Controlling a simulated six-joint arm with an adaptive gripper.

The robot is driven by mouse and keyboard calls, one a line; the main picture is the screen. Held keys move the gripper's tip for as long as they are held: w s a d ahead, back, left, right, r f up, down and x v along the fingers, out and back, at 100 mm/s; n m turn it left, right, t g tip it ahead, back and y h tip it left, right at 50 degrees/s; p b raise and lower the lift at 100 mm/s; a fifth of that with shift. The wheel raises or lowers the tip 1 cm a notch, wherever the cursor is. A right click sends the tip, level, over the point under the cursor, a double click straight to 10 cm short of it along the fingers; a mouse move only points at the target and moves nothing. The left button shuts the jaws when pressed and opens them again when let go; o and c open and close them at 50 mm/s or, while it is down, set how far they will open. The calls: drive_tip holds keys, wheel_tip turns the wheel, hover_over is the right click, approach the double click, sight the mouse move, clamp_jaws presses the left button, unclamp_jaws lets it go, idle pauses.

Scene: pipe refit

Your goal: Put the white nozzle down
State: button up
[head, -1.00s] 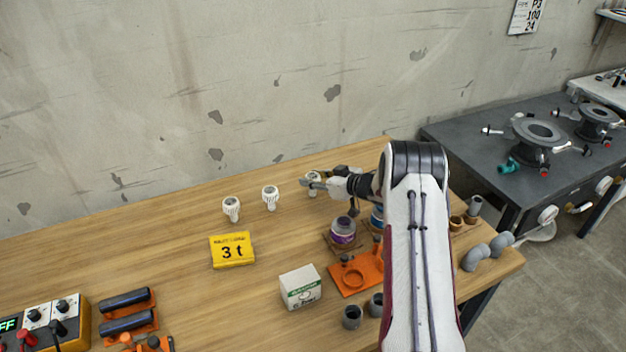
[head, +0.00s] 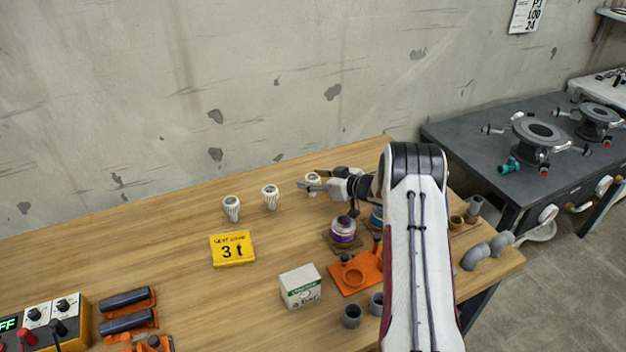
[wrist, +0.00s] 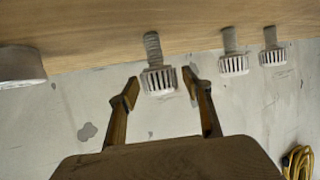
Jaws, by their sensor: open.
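Three white slotted nozzles stand upright in a row at the back of the wooden table, wide slotted heads up and narrow stems down. The rightmost nozzle (head: 313,179) is partly hidden by my gripper (head: 308,181). In the wrist view this nozzle (wrist: 158,80) shows its head between the tips of my open gripper (wrist: 160,80), with a gap on each side. The middle nozzle (head: 270,196) and the left nozzle (head: 232,208) stand apart from it. Both also show right of the fingers in the wrist view.
A yellow sign (head: 232,249) and a white box (head: 300,287) stand in front of the nozzles. A purple-banded jar (head: 343,231) and an orange fixture (head: 356,274) are near my arm. Grey pipe elbows (head: 474,257) lie at the right. The table's left middle is clear.

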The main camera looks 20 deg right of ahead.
drive_tip(key=shift+r, duration=0.1)
drive_tip(key=shift+v, duration=0.75)
drive_tip(key=v, duration=1)
drive_tip(key=shift+s+r, duration=0.15)
drive_tip(key=shift+r, duration=0.05)
drive_tip(key=shift+d, duration=0.15)
